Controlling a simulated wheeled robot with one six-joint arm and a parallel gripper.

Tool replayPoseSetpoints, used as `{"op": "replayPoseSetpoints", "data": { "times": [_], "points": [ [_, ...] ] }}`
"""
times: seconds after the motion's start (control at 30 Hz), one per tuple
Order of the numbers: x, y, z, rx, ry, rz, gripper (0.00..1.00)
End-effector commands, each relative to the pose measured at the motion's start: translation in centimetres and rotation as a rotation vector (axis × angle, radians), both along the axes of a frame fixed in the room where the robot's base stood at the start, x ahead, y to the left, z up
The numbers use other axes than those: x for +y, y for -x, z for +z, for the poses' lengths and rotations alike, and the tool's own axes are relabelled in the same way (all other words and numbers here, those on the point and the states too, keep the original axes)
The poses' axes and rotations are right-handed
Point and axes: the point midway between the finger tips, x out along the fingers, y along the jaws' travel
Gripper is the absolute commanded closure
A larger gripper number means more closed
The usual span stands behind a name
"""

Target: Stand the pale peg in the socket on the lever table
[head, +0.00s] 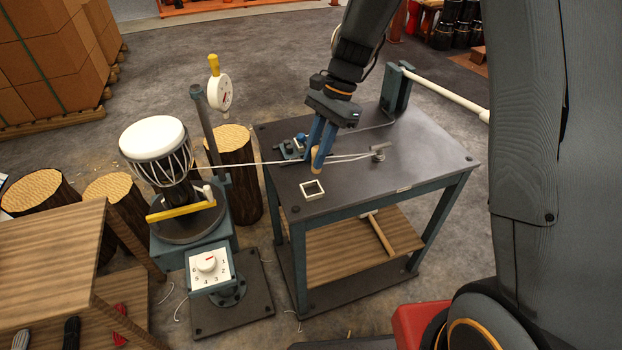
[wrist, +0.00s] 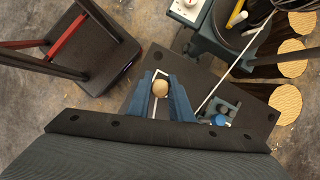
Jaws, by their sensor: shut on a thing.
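My gripper (head: 316,164) is shut on the pale peg (head: 315,154), a short light wood cylinder, above the lever table (head: 420,158). The peg looks upright between the blue fingers. In the wrist view the peg's round end (wrist: 160,88) shows between the fingertips (wrist: 162,92). The socket (head: 312,189), a white square frame, is on the table top near its front left edge. In the head view it is just in front of and below the peg, apart from it. Part of the white frame (wrist: 153,106) shows beside the peg in the wrist view. The peg's exact height is hard to tell.
A pale cord (head: 265,163) runs from the drum stand across the table behind the peg. A blue clamp (head: 290,149) is left of the gripper. A lever with a long white handle (head: 445,93) stands at the back right. A goblet drum (head: 155,145) is at left.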

Motion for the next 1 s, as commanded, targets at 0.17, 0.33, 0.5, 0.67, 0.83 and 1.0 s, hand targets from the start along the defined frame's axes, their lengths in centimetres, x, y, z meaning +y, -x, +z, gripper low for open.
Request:
{"op": "replayPoseSetpoints", "data": {
  "times": [0.17, 0.33, 0.5, 0.67, 0.83, 1.0],
  "points": [
    [0.9, 0.2, 0.0, 0.003, 0.001, -0.073, 1.00],
    [0.9, 0.2, -2.9, 0.005, 0.002, -0.076, 1.00],
    [0.9, 0.1, -4.7, 0.002, 0.001, -0.076, 1.00],
    [0.9, 0.2, -6.2, 0.004, 0.002, -0.073, 1.00],
    [0.9, 0.2, -8.4, 0.002, 0.002, -0.072, 1.00],
    [0.9, 0.1, -9.1, 0.002, 0.001, -0.073, 1.00]
  ]
}}
